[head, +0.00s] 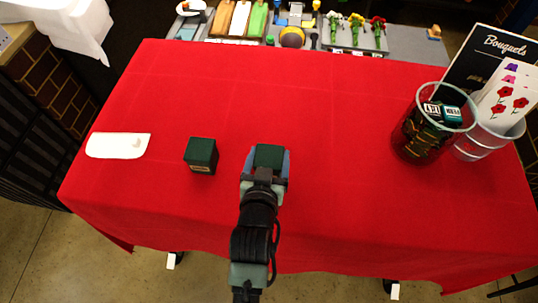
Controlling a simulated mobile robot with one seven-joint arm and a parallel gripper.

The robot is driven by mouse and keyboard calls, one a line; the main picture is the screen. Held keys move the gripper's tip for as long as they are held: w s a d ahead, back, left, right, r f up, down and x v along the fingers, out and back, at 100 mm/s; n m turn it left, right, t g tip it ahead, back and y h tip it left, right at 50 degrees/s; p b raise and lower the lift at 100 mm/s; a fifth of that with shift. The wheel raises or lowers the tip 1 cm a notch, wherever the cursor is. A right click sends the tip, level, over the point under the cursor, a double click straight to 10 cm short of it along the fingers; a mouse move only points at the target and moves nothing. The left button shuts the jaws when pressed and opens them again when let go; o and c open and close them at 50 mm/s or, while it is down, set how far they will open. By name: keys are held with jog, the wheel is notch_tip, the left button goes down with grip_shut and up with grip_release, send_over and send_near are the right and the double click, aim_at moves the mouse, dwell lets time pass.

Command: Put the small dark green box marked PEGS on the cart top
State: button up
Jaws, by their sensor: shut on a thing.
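A small dark green box (268,157) is between the fingers of my gripper (265,166), which is shut on it. My gripper is over the near middle of a red cloth-covered top (330,120), which I take for the cart top. I cannot tell whether the held box touches the cloth, and no marking shows on it. A second dark green box (201,153) stands on the cloth to the left of my gripper, apart from it. It has a pale label on its near face, too small to read.
A white card or cloth (117,145) lies at the left. A clear cup (422,136) with dark items, another clear container (486,142) with flower cards, and a black Bouquets sign (494,48) stand at the right. Behind is a grey table (405,44) with flowers and tools.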

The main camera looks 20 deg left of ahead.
jog(key=shift+f, duration=0.2)
jog(key=o, duration=1.3)
jog(key=shift+r, duration=0.15)
jog(key=shift+s+d, duration=0.1)
jog(key=shift+s, duration=0.15)
jog(key=b+v, duration=0.1)
jog(key=v, duration=1)
jog(key=shift+s+d, duration=0.1)
jog(key=shift+s, duration=0.1)
jog(key=shift+w+r, duration=0.1)
jog(key=shift+r, duration=0.05)
